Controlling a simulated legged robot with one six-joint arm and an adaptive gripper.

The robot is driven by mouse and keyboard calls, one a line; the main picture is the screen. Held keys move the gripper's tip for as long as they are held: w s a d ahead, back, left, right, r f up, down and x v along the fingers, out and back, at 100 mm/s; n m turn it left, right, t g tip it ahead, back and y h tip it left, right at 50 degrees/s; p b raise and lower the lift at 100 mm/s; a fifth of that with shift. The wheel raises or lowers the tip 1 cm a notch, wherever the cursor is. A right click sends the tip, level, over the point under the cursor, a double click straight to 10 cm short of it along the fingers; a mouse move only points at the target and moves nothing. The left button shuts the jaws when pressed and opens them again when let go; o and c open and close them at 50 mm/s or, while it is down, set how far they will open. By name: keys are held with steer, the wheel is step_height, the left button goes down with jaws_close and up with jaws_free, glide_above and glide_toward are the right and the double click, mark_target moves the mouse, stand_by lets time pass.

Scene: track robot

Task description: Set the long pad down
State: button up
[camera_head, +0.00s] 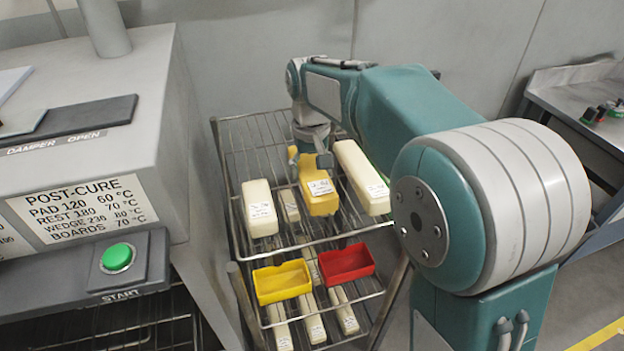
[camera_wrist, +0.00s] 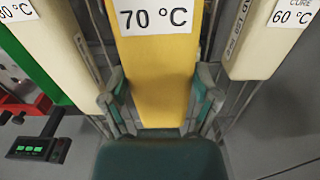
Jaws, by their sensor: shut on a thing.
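A yellow long pad (camera_head: 322,208) with a white label is at the upper shelf of the wire rack (camera_head: 250,135), between two cream pads. My gripper (camera_head: 312,160) is shut on it from above; in the wrist view the fingers (camera_wrist: 162,88) straddle the yellow pad (camera_wrist: 155,70), whose label reads 70 °C. A cream pad (camera_head: 258,205) lies to its left and another cream pad (camera_head: 360,175) close to its right. Whether the yellow pad's underside touches the shelf wires is hidden.
Yellow (camera_head: 282,283) and red (camera_head: 347,263) bins sit on the shelf below, with several labelled bars under them. A grey oven with a green START button (camera_head: 117,258) stands left. A metal bench (camera_head: 570,90) is at the right. The shelf around the yellow pad is narrow.

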mark_target(313, 164)
steer(key=shift+w+d+f, duration=0.1)
steer(key=shift+w+f, duration=0.35)
steer(key=shift+f, duration=1.55)
steer(key=shift+f, duration=0.1)
steer(key=o, duration=1)
step_height(313, 164, up, 12)
steer(key=shift+f, duration=0.1)
steer(key=shift+s+d+r, duration=0.1)
steer(key=shift+r, duration=0.15)
